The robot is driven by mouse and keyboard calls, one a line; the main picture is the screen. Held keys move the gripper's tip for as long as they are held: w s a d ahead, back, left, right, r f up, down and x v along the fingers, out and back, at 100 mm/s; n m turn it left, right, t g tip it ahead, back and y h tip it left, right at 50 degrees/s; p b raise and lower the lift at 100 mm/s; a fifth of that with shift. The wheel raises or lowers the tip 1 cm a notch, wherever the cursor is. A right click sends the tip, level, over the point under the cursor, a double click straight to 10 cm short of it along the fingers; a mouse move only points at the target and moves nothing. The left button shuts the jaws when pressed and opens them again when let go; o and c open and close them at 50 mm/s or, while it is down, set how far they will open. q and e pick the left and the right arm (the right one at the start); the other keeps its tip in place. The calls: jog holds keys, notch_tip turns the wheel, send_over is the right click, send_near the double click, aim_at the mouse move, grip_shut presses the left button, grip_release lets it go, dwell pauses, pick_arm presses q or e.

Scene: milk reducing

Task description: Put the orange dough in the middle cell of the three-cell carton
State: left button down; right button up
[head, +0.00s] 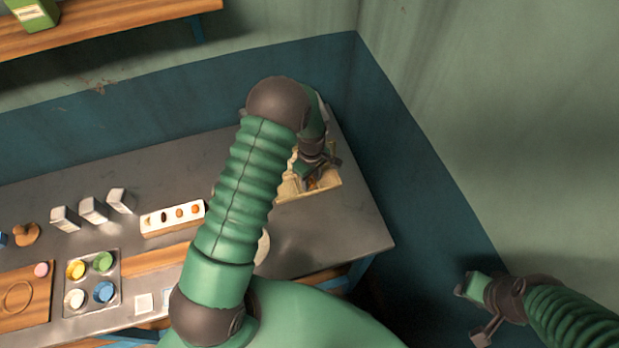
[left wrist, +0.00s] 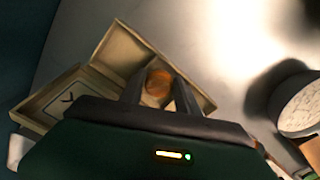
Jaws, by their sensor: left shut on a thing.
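My left gripper (head: 309,180) reaches down at the cream carton (head: 330,188) near the right end of the counter. In the left wrist view its fingers (left wrist: 160,92) are shut on the orange dough (left wrist: 158,83), a small round lump. The dough appears over or within the middle part of the carton (left wrist: 118,48); its exact height above the floor of the cell I cannot tell. The left cell holds a pale card with a dark mark (left wrist: 66,97). My arm hides much of the carton in the head view. My right gripper (head: 477,310) is open and empty, off to the right.
A white tray with several round pieces (head: 173,218) lies left of my arm. Further left are white boxes (head: 93,210), a metal tray of coloured cups (head: 92,282) and a wooden board (head: 25,295). A round dial (left wrist: 300,105) is right of the carton in the left wrist view.

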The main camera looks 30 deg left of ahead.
pick_arm(q)
jog(key=c, duration=0.8)
grip_release()
jog(key=shift+d+r, duration=0.1)
jog(key=shift+d, duration=0.15)
jog(key=shift+a, duration=0.35)
jog(key=shift+a+r, duration=0.1)
notch_tip(320, 180, up, 16)
jog(key=b, duration=0.3)
jog(key=s+d+f+m+t+b, duration=0.1)
jog(key=s+d+m, duration=0.4)
jog(key=s+m, duration=0.2)
jog(key=s+d+f+m+t+b, duration=0.1)
jog(key=s+d+f+m, duration=0.1)
jog(key=s+d+m, duration=0.3)
jog(key=shift+s+m+t+b, duration=0.3)
jog(key=shift+s+m+b, duration=0.05)
jog(key=shift+s+m, duration=1.45)
pick_arm(e)
jog(key=shift+s+x, duration=0.2)
jog(key=shift+x, duration=0.75)
jog(key=shift+s+x, duration=0.2)
jog(key=shift+x, duration=0.7)
jog(key=shift+s+x, duration=0.2)
jog(key=shift+x, duration=0.75)
